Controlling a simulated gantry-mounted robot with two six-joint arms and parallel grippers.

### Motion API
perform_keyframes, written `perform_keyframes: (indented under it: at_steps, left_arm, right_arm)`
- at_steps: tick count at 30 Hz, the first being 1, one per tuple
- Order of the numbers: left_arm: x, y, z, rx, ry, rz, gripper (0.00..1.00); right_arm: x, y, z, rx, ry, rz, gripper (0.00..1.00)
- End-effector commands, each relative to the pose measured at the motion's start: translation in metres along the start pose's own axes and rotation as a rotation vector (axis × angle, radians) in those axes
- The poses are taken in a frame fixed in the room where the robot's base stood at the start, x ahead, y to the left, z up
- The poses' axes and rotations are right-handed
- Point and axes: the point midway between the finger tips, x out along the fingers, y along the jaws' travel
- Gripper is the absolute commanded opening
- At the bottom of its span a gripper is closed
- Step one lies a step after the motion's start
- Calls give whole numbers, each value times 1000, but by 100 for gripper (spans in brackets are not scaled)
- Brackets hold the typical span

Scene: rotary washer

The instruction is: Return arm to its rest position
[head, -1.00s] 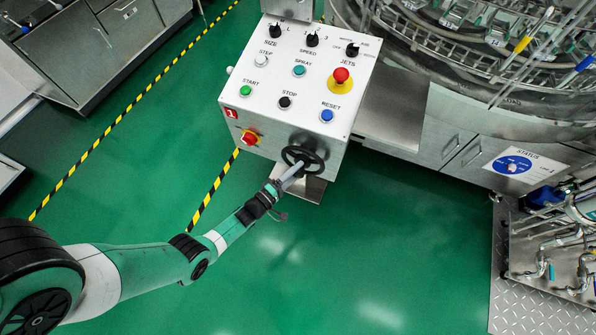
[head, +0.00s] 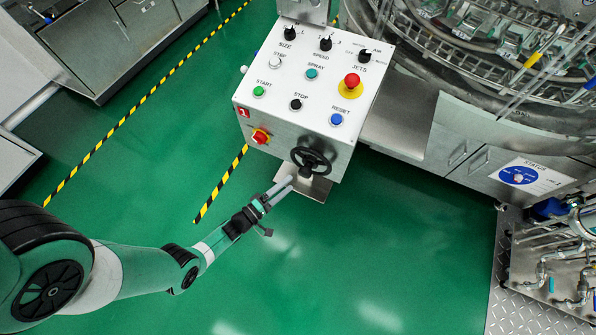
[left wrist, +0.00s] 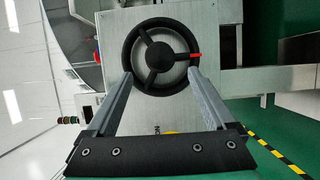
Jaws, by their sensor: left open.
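My left arm comes in from the lower left in the head view. Its gripper (head: 280,188) is just below and left of the black handwheel (head: 311,158) on the front of the white control box (head: 262,118). In the left wrist view the two grey fingers (left wrist: 161,100) are apart with nothing between them. The handwheel (left wrist: 160,52) shows ahead of the fingertips, with three spokes and a red mark on its right rim. The fingertips overlap its lower edge in that picture, and I cannot tell the exact gap. My right gripper is not in view.
The box carries knobs, coloured buttons and a red mushroom button (head: 352,80). A round washer machine (head: 470,75) stands at the upper right, with pipework (head: 560,265) at the lower right. Steel cabinets (head: 100,45) are at the upper left. The green floor (head: 380,240) below the box is free.

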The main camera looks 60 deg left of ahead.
Motion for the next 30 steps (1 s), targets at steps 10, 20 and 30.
perform_keyframes:
  at_steps: [10,20,30]
  left_arm:
    - [-35,0,0,0,-1,1,88]
    - [-34,0,0,0,-1,1,88]
    - [-1,42,22,30,-104,57,88]
  right_arm:
    - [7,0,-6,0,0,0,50]
    - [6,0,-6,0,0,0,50]
    - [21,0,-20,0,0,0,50]
